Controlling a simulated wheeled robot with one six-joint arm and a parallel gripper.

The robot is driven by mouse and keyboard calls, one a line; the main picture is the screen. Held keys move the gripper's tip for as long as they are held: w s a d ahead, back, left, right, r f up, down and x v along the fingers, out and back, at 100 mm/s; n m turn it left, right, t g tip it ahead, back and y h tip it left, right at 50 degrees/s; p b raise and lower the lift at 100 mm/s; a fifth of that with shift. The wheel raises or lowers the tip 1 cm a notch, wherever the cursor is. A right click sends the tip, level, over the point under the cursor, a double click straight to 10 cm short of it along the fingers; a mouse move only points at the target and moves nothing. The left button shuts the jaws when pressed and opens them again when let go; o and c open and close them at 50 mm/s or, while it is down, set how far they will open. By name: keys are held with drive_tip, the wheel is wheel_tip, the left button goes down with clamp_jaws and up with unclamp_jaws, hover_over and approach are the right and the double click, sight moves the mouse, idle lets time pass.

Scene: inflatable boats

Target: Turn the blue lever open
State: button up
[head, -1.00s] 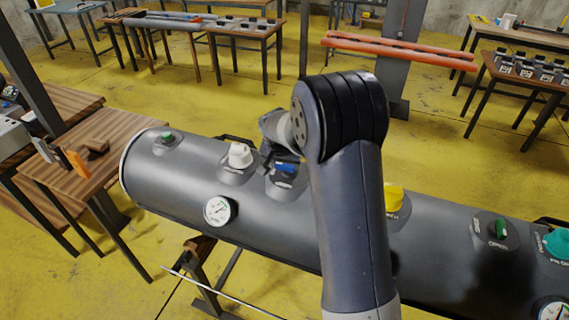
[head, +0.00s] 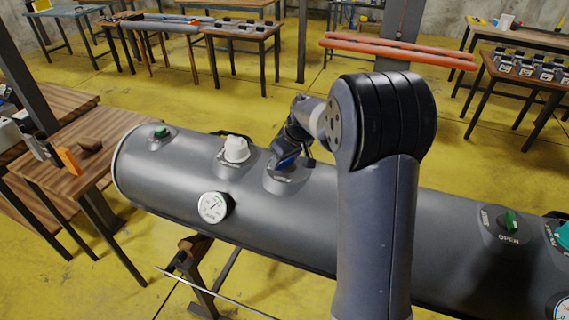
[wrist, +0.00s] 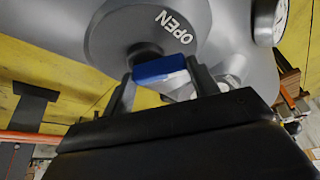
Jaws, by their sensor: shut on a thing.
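The blue lever (wrist: 158,69) sits on a round grey base (wrist: 120,30) marked OPEN on the grey tube. In the wrist view my gripper (wrist: 160,78) has one finger at each end of the lever and is shut on it. In the head view the lever (head: 287,162) is partly covered by my gripper (head: 288,155), which reaches down onto it from behind my large arm link. The OPEN label lies to the upper right of the lever in the wrist view. The lever's pivot is partly hidden.
Along the grey tube (head: 270,230) are a white knob (head: 236,149), a green lever (head: 161,131), a round gauge (head: 214,207) and another green lever (head: 510,221) at right. A wooden table (head: 85,150) stands at left. Orange tubes (head: 400,50) lie behind.

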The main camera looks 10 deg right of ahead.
drive_tip(key=n+b, duration=0.1)
drive_tip(key=n, duration=0.1)
drive_tip(key=n+g+y+b, duration=0.1)
drive_tip(key=n, duration=0.1)
drive_tip(key=n+b, duration=0.1)
drive_tip(key=shift+s+d+n+g+y, duration=0.15)
drive_tip(key=shift+d+n+g+y, duration=0.15)
drive_tip(key=shift+d+n+y, duration=0.1)
idle(0.4)
drive_tip(key=o, duration=1)
drive_tip(key=v, duration=1.1)
drive_tip(key=shift+b, duration=0.35)
drive_tip(key=shift+f, duration=0.15)
drive_tip(key=x, duration=1.1)
drive_tip(key=shift+p, duration=0.35)
